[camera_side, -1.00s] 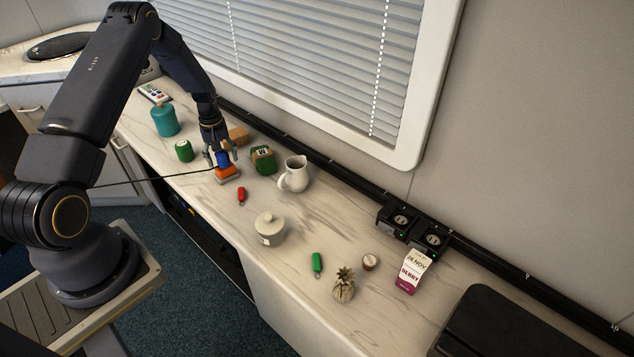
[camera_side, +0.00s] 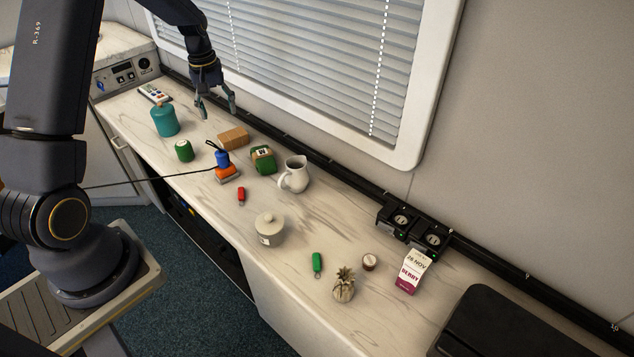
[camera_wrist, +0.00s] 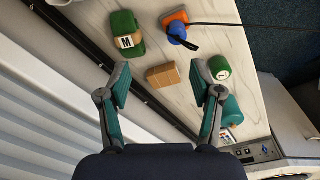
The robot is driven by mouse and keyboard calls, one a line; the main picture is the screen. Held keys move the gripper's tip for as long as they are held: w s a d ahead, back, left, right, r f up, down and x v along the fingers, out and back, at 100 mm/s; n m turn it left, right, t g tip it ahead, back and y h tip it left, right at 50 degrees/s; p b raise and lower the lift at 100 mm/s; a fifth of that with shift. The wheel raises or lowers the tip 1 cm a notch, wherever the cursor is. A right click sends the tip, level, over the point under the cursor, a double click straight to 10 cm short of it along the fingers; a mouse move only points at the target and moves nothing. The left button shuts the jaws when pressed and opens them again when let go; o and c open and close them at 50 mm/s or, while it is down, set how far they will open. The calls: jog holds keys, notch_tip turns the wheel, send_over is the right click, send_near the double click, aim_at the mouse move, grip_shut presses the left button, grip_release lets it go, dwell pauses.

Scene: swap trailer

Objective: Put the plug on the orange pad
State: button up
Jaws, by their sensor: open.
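The plug (camera_side: 222,158) is blue with a dark loop on top and a black cable running off to the left. It sits on the orange pad (camera_side: 228,173), a small block on the counter, and looks upright. In the wrist view the blue plug (camera_wrist: 178,33) lies over the orange pad (camera_wrist: 174,17). My gripper (camera_side: 217,112) is open and empty, above and behind the plug near the window. In the wrist view my open gripper (camera_wrist: 161,92) has its fingers spread wide, with a brown block between and beyond them.
A brown block (camera_side: 233,138), a green box (camera_side: 263,160), a green can (camera_side: 184,150), a teal canister (camera_side: 164,120) and a white jug (camera_side: 294,175) stand around the pad. A red item (camera_side: 241,195) lies in front. A black rail (camera_side: 320,155) runs along the wall.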

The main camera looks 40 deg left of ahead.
jog(key=s+d+r+m+t, duration=0.2)
jog(key=s+d+r+m, duration=0.25)
jog(key=d+r, duration=0.5)
jog(key=s+d+r+m+t, duration=0.1)
jog(key=s+d+r+m, duration=0.2)
jog(key=s+d+r, duration=0.45)
jog(key=s+d+m+t, duration=0.1)
jog(key=s+d+m, duration=0.2)
jog(key=s+d, duration=0.4)
jog(key=shift+s+d+r+m+t, duration=0.3)
jog(key=shift+s+r+m+t, duration=0.1)
jog(key=shift+s, duration=0.25)
